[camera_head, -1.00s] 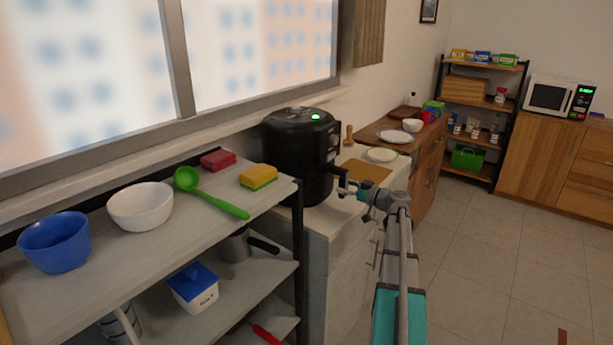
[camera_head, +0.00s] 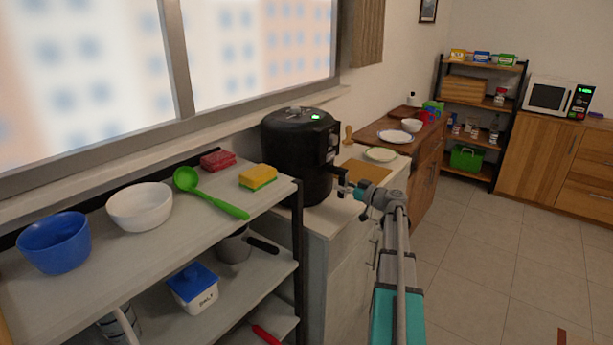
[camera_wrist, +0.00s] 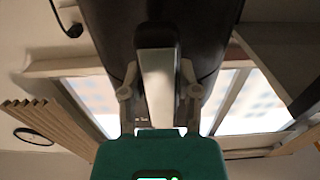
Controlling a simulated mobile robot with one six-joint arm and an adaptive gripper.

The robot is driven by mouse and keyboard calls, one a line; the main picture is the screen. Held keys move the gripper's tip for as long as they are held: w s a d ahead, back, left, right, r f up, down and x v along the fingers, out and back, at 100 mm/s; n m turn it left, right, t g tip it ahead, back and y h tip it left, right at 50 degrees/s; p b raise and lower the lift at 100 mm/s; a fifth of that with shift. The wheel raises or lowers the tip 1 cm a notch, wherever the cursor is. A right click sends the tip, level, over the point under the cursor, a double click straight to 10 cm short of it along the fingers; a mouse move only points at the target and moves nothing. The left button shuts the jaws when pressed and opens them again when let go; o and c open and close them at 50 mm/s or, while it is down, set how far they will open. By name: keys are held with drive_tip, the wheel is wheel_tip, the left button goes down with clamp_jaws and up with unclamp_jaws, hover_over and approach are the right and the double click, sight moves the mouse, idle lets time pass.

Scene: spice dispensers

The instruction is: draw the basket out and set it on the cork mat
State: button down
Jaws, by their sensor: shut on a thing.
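The basket belongs to a black air fryer (camera_head: 297,155) with a green display, standing on the counter. The basket looks seated in the fryer body; its inside is hidden. My gripper (camera_head: 343,187) is at the fryer's right-hand front, low on the handle. In the wrist view, the fingers of my gripper (camera_wrist: 158,92) are shut on the basket's handle (camera_wrist: 157,75), a bar with a pale face and dark edges. The cork mat (camera_head: 368,172) lies flat on the counter just right of the fryer, bare where it shows.
A plate (camera_head: 381,155) and a wooden pestle-like item (camera_head: 348,134) are behind the mat. A shelf (camera_head: 215,215) with bowls, a green ladle and sponges stands left of the fryer.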

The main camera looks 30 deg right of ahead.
drive_tip(key=c, duration=0.9)
unclamp_jaws()
drive_tip(key=shift+c, duration=0.2)
clamp_jaws()
